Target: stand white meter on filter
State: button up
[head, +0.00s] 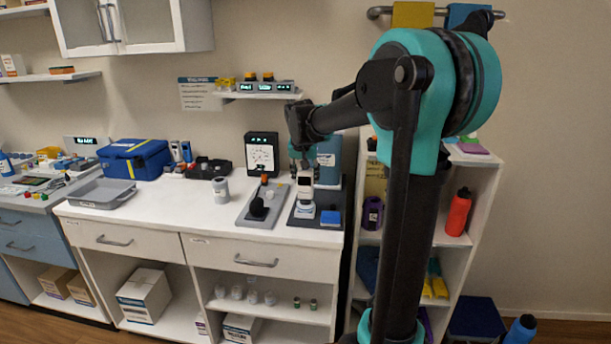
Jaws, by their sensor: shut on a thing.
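My gripper (301,166) is over the right part of the white counter, pointing down. It is shut on the top of an upright white device with a dark band, which looks like the white meter (305,186). The meter is above a dark grey tray (292,221). A low white piece (304,211) shows directly under the meter; I cannot tell whether they touch or are one thing. I cannot tell for sure which thing is the filter; a light grey ribbed cylinder (221,190) stands to the left on the counter.
A blue block (331,217) lies right of the meter. A grey tray (246,217) with a black knob-like thing (257,207) is to its left. A black-framed dial (262,153) and a teal box (329,160) stand behind.

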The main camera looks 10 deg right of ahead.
dwell(0.3)
jog(key=o, duration=1.3)
jog(key=v, duration=1.2)
jog(key=s+d+f+n, duration=0.1)
jog(key=s+f, duration=0.7)
jog(key=f, duration=0.2)
jog(key=s+d+f+n+y, duration=0.1)
jog(key=s+d+f, duration=0.1)
jog(key=s+f, duration=0.7)
jog(key=s+d+f+n, duration=0.1)
jog(key=s+d+f, duration=0.1)
jog(key=s+f, duration=0.7)
jog(key=shift+s+d+f+n, duration=0.1)
jog(key=shift+f+n, duration=0.05)
jog(key=shift+f, duration=0.35)
jog(key=shift+d+f+n, duration=0.1)
jog(key=shift+f+n, duration=0.05)
jog(key=shift+f, duration=0.35)
